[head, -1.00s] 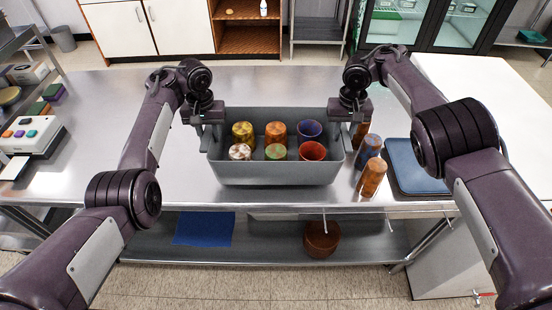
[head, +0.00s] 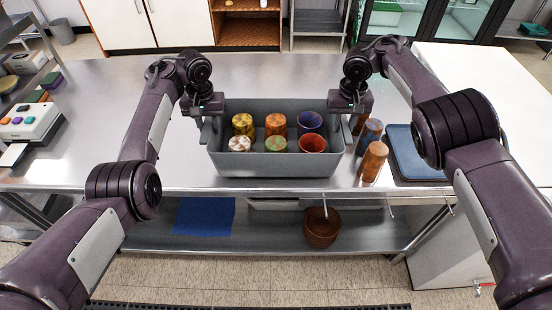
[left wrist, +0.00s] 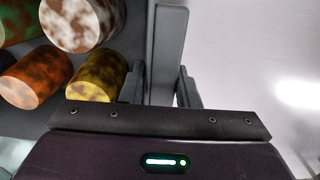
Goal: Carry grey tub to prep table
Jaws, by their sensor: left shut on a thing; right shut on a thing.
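The grey tub (head: 277,165) is at the middle of the steel counter, close to its front edge. I cannot tell whether its base touches the counter. It holds several cups in two rows, among them a yellow cup (head: 243,122), a blue cup (head: 310,121) and a red cup (head: 312,145). My left gripper (head: 207,117) is shut on the tub's left end. In the left wrist view its fingers (left wrist: 162,90) sit either side of the grey tub's end part (left wrist: 165,50). My right gripper (head: 347,112) is shut on the tub's right end.
Patterned cups (head: 373,163) stand just right of the tub, beside a blue tray (head: 412,155). A white worktop (head: 490,95) lies at the right. The counter (head: 90,120) is clear to the left. A brown pot (head: 320,228) and blue sheet (head: 204,215) are on the lower shelf.

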